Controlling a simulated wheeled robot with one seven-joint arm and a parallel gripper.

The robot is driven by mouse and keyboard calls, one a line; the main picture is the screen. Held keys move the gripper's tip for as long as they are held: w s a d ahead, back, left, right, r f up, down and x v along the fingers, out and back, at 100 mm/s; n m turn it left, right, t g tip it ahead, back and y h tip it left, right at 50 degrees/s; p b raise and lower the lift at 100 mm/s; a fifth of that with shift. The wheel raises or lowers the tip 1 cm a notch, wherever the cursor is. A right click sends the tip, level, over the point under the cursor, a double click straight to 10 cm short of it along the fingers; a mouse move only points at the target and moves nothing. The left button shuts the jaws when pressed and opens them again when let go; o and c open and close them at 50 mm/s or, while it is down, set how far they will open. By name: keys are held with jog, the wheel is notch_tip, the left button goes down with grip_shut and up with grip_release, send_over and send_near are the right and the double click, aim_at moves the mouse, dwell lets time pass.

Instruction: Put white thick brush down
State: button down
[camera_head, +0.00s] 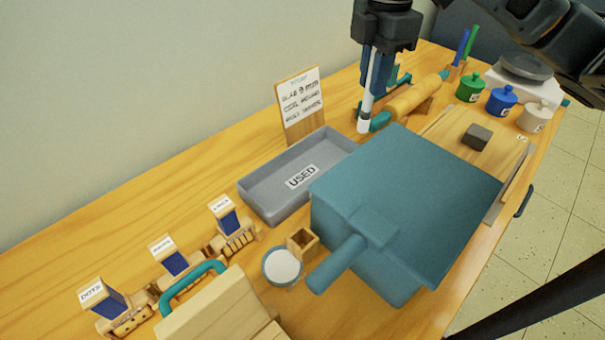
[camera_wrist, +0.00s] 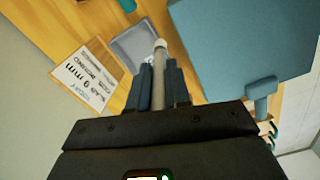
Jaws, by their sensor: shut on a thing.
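The white thick brush (camera_head: 371,90) is upright in my gripper (camera_head: 378,82), its lower end pointing down. In the head view it appears to the right of the grey tray marked USED (camera_head: 262,207), behind the big teal box. I cannot tell how far its lower end is above the table. In the wrist view the brush (camera_wrist: 159,72) runs between the two blue fingers of my gripper (camera_wrist: 160,80), which are shut on it. The grey tray (camera_wrist: 124,43) shows beyond the brush tip in that view. The tray looks empty in the head view.
The large teal box (camera_head: 420,185) with a handle stands right of the tray. A sign card (camera_head: 300,103) stands behind the tray. A rolling pin (camera_head: 415,97), lidded pots (camera_head: 501,100) and a board lie right. Labelled blocks (camera_head: 174,262) and a small cup (camera_head: 283,266) are at front left.

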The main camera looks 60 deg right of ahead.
jog(key=w+a+f, duration=0.7)
jog(key=w+f, duration=0.2)
jog(key=f, duration=0.2)
jog(key=shift+a+f, duration=0.1)
jog(key=shift+f, duration=0.15)
jog(key=c, duration=1.1)
grip_release()
notch_tip(320, 180, up, 12)
jog(key=shift+r+p, duration=0.25)
jog(key=shift+p, duration=0.55)
